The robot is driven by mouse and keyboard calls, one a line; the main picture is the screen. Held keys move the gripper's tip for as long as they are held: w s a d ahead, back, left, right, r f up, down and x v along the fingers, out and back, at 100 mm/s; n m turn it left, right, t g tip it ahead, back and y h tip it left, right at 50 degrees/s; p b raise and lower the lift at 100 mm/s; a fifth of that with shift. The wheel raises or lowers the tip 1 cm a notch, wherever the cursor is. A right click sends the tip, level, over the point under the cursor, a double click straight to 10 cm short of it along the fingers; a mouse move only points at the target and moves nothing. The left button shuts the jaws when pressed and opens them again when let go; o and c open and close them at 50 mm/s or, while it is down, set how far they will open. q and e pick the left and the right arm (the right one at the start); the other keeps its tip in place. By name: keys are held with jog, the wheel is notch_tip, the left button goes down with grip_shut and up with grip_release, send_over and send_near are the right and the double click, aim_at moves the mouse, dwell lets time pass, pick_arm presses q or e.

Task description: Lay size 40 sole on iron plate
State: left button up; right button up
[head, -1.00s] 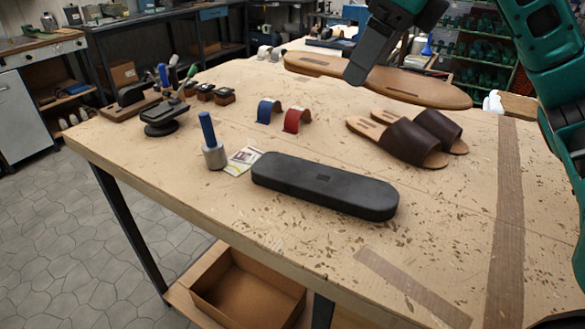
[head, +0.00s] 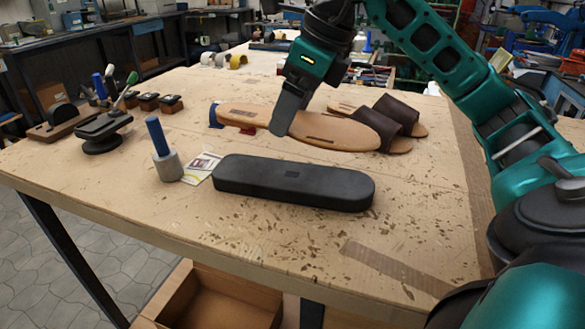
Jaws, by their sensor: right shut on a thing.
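The sole (head: 345,132) is a long tan leather piece with a stamp near one end; I cannot read its size. My right gripper (head: 284,118) is shut on the sole near its middle and holds it roughly level above the table, behind the plate. The iron plate (head: 290,182) is a dark, rounded long block lying on the table in front of the sole, with nothing on it. The sole and plate are apart. My left gripper is not in view.
Dark-strapped sandals (head: 398,122) lie behind right, partly hidden by the sole. A black stand (head: 102,131) and stamp blocks (head: 149,101) are at left.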

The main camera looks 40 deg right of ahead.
aim_at(309, 122)
jog(key=shift+f+b, duration=1.5)
jog(key=shift+f, duration=3.05)
jog(key=o, duration=1)
jog(key=shift+r+p, duration=0.3)
jog(key=shift+r, duration=0.2)
jog(key=p+v, duration=0.2)
jog(key=v, duration=0.8)
jog(key=shift+s+r+p, duration=0.2)
jog(key=shift+r+p, duration=0.1)
jog(key=shift+r, duration=0.05)
jog(key=shift+s+d+r, duration=0.1)
jog(key=shift+s+r, duration=0.05)
jog(key=shift+r, duration=0.15)
